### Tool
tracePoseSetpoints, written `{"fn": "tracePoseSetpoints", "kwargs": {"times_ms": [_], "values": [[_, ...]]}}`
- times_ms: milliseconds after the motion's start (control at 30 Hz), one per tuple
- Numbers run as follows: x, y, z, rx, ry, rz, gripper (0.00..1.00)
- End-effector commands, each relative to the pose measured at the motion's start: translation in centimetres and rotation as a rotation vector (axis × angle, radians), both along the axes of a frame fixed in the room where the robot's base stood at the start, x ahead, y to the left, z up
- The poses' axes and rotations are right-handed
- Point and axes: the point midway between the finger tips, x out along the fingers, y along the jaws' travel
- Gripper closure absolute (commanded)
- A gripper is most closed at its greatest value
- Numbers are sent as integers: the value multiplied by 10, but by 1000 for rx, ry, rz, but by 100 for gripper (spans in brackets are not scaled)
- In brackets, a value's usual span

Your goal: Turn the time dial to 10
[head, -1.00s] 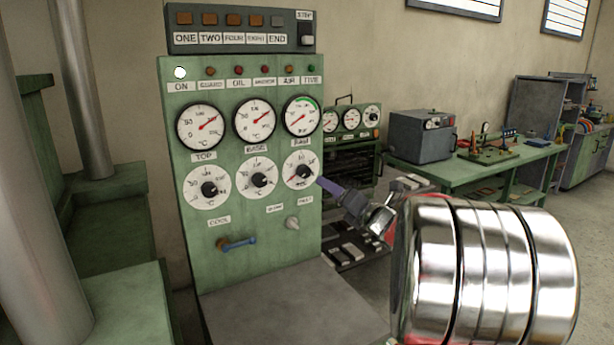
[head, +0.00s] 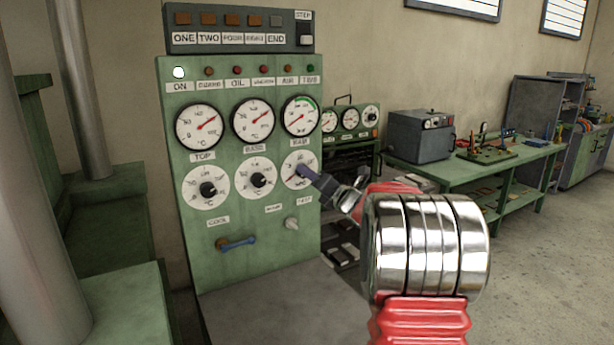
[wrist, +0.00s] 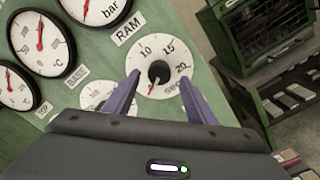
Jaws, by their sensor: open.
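The time dial is the rightmost of the lower three dials on the green panel. In the wrist view the dial (wrist: 148,65) has a white face marked 10, 15, 20 and "sec", a dark knob (wrist: 158,72) and a red pointer aimed down, slightly left, away from the 10 at upper left. My gripper (wrist: 161,76) is open, its two purple fingers on either side of the knob in that view. Contact cannot be told. In the head view my gripper (head: 303,172) covers part of the dial face (head: 290,161).
Two similar dials sit to the left, the middle one (head: 245,175) close by. The RAM gauge (head: 301,112) is directly above.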

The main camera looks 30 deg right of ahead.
Motion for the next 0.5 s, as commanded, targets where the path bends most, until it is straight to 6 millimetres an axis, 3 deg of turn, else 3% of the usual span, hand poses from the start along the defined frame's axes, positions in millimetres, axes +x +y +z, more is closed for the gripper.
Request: {"fn": "tracePoseSetpoints", "kwargs": {"times_ms": [200,500], "values": [[25,-1,0,-1,0,1,49],[31,-1,0,0,0,1,49]]}}
